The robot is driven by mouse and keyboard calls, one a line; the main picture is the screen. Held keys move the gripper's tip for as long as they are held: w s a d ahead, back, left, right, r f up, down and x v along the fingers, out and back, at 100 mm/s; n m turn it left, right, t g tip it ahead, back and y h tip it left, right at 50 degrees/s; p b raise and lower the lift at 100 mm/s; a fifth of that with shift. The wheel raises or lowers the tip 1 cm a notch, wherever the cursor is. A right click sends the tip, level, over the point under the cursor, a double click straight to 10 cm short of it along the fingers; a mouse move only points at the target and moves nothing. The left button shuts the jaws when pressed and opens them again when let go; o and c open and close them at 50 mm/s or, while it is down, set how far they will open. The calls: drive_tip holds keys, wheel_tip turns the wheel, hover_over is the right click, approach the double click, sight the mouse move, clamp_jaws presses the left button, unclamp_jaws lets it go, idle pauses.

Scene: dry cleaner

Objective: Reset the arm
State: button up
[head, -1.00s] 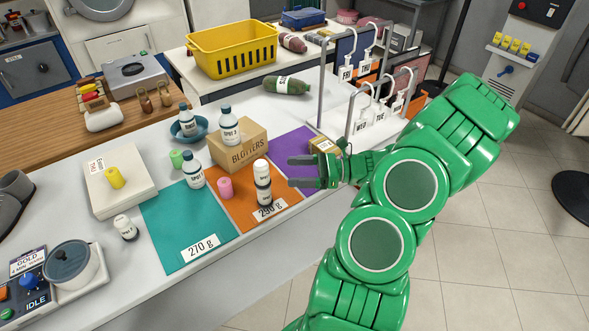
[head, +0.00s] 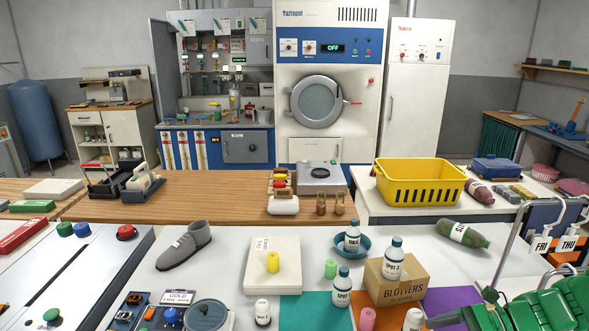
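My green gripper (head: 462,318) is at the bottom right of the head view, low over the counter beside the purple mat (head: 450,300). Only part of it shows, and it is cut off by the lower edge, so its opening is hard to judge. My green arm fills the bottom right corner. The blotters box (head: 398,291) stands just left of the gripper, with a spot bottle (head: 391,262) on top. No object is clearly seen in the gripper.
A metal rack with day tags (head: 509,246) stands close to my arm. Small bottles and weights stand around the teal mat (head: 303,312) and orange mat. A yellow basket (head: 420,198) and a green bottle (head: 462,233) lie behind. The counter around the grey shoe (head: 184,250) is fairly clear.

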drive_tip(key=s+a+r+n+g+h, duration=0.3)
drive_tip(key=s+a+n, duration=0.1)
drive_tip(key=a, duration=0.3)
drive_tip(key=s+a+r+n+g+h, duration=0.25)
drive_tip(key=a+r+n, duration=0.2)
drive_tip(key=a, duration=0.25)
drive_tip(key=s+a+r+n+t+h, duration=0.1)
drive_tip(key=s+a+r+n+h, duration=0.2)
drive_tip(key=s+n+h, duration=0.4)
drive_tip(key=shift+s+r+n+t, duration=0.25)
drive_tip(key=shift+s+n, duration=1.3)
drive_tip(key=shift+s, duration=2.15)
drive_tip(key=shift+f, duration=0.1)
